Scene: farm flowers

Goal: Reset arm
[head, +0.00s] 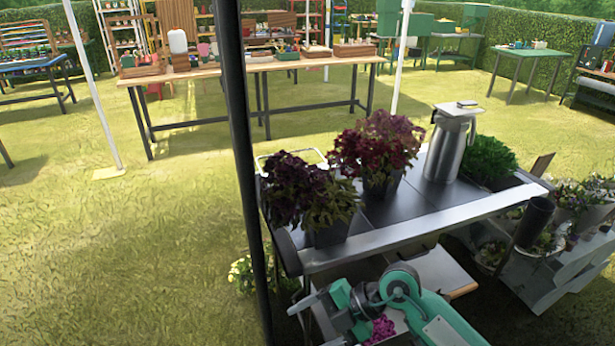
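My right gripper (312,322) is at the end of the teal and grey arm that comes in from the bottom right. It points left, below the front edge of the dark cart (395,236). Its two grey fingers look spread apart, with nothing seen between them. My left gripper is not in view. On the cart top stand a pot of dark purple leaves (305,195), a pot of red-purple leaves (378,150), a metal jug (449,145) and a green plant (488,158).
A black post (238,150) stands left of the cart. Purple flowers (381,328) show low beside my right arm. A grey stand with potted flowers (570,265) is at the right. A long wooden table (220,72) is behind. Open grass (110,240) lies to the left.

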